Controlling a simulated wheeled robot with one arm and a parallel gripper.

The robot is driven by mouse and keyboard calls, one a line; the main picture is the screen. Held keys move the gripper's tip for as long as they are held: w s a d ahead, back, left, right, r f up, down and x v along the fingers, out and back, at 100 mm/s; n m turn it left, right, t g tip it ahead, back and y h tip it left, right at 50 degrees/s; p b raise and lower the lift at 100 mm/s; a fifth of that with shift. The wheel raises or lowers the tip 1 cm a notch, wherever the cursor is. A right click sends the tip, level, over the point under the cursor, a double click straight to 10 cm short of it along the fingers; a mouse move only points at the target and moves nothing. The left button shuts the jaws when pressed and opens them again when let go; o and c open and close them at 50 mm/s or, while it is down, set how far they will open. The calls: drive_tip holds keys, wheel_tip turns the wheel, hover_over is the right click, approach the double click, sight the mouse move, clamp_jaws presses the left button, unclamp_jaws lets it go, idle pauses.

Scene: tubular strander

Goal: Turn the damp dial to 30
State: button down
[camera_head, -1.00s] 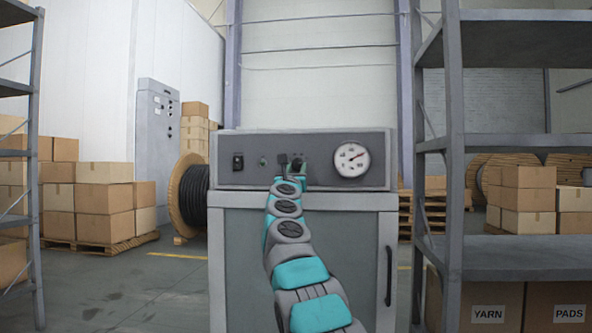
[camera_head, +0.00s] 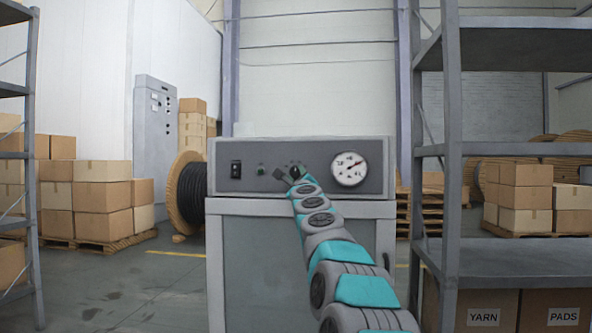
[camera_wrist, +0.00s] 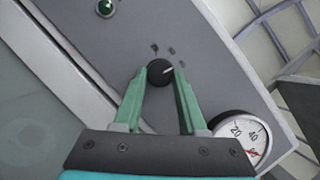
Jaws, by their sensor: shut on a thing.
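The damp dial, a small black knob with a white pointer line (camera_wrist: 160,73), is on the grey front panel of the machine. In the wrist view its pointer line points right and slightly up. My gripper (camera_wrist: 161,78) has its two green fingers on either side of the knob and is shut on it. In the head view my gripper (camera_head: 293,177) is at the panel, left of the gauge, and largely hides the knob. A round white gauge (camera_head: 349,169) with a red needle is right of it; it also shows in the wrist view (camera_wrist: 242,138).
The panel also carries a black switch (camera_head: 235,169) and a green button (camera_head: 261,171) at left. A metal shelf (camera_head: 520,150) stands close on the right. A cable reel (camera_head: 186,195) and stacked boxes (camera_head: 103,206) are at left. The floor at front left is clear.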

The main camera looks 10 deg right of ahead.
drive_tip(key=n+y+p, duration=0.1)
drive_tip(key=n+p, duration=0.1)
drive_tip(key=r+n+g+p, duration=0.1)
drive_tip(key=n+p, duration=0.2)
drive_tip(key=shift+y, duration=0.4)
drive_tip(key=n+g+p, duration=0.1)
drive_tip(key=n+p, duration=0.2)
drive_tip(key=shift+f, duration=0.1)
drive_tip(key=shift+c, duration=2.3)
unclamp_jaws()
drive_tip(key=shift+s+d+f, duration=0.1)
drive_tip(key=shift+s, duration=0.05)
drive_tip(key=s+b, duration=0.2)
drive_tip(key=s, duration=0.5)
drive_tip(key=shift+s+d+f+b, duration=0.25)
drive_tip(key=shift+b, duration=0.05)
